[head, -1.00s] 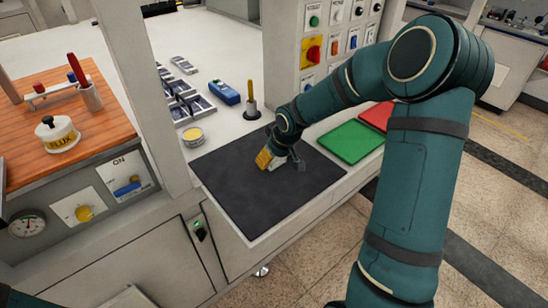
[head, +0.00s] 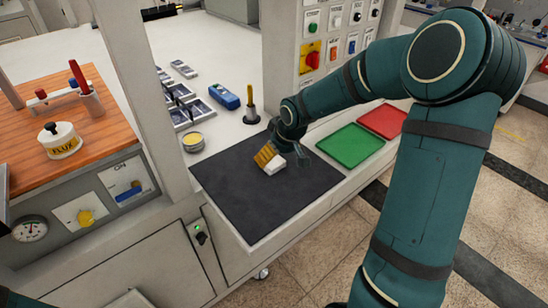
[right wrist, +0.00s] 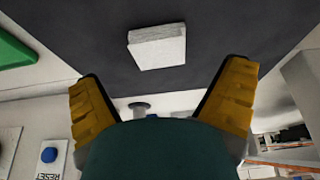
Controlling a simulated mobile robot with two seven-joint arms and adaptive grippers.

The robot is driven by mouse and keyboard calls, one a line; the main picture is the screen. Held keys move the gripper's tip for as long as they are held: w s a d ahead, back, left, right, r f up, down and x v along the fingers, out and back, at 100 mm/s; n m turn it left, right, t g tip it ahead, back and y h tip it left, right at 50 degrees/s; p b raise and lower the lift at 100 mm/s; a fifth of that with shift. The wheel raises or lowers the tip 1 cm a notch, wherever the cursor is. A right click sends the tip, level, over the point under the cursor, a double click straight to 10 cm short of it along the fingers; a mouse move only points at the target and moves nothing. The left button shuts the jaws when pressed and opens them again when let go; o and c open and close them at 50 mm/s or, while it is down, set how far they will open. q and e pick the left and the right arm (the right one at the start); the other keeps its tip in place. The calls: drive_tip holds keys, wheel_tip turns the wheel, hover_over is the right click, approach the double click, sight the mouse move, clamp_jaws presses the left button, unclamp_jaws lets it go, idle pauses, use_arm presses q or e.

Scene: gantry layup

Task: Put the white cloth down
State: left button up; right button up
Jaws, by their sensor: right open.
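The white cloth (head: 276,166) is a small, thick folded pad lying on the dark mat (head: 240,205). It also shows whole in the right wrist view (right wrist: 157,46), flat on the dark surface and beyond my fingertips. My right gripper (head: 285,157) is open just behind the cloth in the head view. Its yellow fingers stand wide apart in the right wrist view (right wrist: 162,82), with nothing between them. The cloth looks clear of both fingers there. My left gripper is out of view.
A green tray (head: 350,145) and a red tray (head: 382,121) lie right of the mat. A round tin (head: 193,141), a blue meter (head: 224,97) and a cup with tools (head: 251,115) stand behind it. A post (head: 139,95) rises at left. The mat's front half is clear.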

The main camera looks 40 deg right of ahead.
drive_tip(key=p+v, duration=0.1)
drive_tip(key=v, duration=0.6)
drive_tip(key=shift+r, duration=0.3)
drive_tip(key=shift+s, duration=0.15)
